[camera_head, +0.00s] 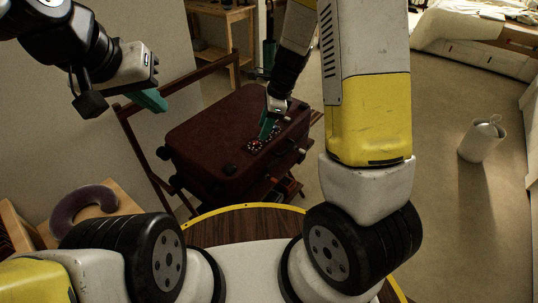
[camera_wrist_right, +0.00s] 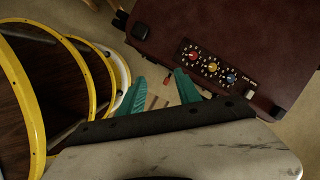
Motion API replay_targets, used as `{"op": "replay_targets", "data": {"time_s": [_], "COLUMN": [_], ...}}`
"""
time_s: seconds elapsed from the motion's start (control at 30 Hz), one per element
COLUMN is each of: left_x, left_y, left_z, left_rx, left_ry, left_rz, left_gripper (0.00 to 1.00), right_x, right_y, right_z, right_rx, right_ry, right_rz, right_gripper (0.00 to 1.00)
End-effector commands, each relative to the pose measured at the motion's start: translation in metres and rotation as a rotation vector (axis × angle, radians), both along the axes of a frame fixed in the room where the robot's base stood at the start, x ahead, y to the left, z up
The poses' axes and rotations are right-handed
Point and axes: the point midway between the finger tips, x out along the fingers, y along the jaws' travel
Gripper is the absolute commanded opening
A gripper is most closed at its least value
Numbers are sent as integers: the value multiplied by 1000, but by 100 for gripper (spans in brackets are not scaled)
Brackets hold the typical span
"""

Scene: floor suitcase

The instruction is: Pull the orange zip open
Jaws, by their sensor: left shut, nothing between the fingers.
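A dark red suitcase (camera_head: 205,128) lies on a dark wooden rack, and its edge fills the upper right of the right wrist view (camera_wrist_right: 225,25). My right gripper (camera_head: 266,128) is at the suitcase's right side. My left gripper (camera_head: 151,101) is shut and empty, raised left of the suitcase.
A panel (camera_wrist_right: 215,67) with red, yellow and blue dials is on the suitcase beside my right fingers. The rack's frame (camera_head: 140,150) rises at the left. A purple neck pillow (camera_head: 80,208) lies at lower left. A white bin (camera_head: 480,142) stands on open floor at right.

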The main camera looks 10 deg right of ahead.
Motion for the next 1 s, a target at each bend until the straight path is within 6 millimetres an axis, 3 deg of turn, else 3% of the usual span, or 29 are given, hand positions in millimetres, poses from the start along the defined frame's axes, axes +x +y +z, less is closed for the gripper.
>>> {"op": "replay_targets", "data": {"time_s": [0.03, 0.2, 0.4, 0.73, 1.0], "left_x": [0, 0, 0, 0, 0], "left_y": [0, 0, 0, 0, 0], "left_z": [0, 0, 0, 0, 0], "left_rx": [0, 0, 0, 0, 0], "left_ry": [0, 0, 0, 0, 0], "left_rz": [0, 0, 0, 0, 0], "left_gripper": [0, 0, 0, 0, 0], "right_x": [5, 17, 21, 21, 21], "right_y": [0, -11, -29, -37, -37], "right_z": [-28, -107, -171, -208, -251], "right_rx": [-24, -111, -205, -239, -238], "right_ry": [50, 158, 200, 206, 207], "right_rz": [-82, -384, -633, -725, -723], "right_gripper": [40, 40, 40, 40, 40]}}
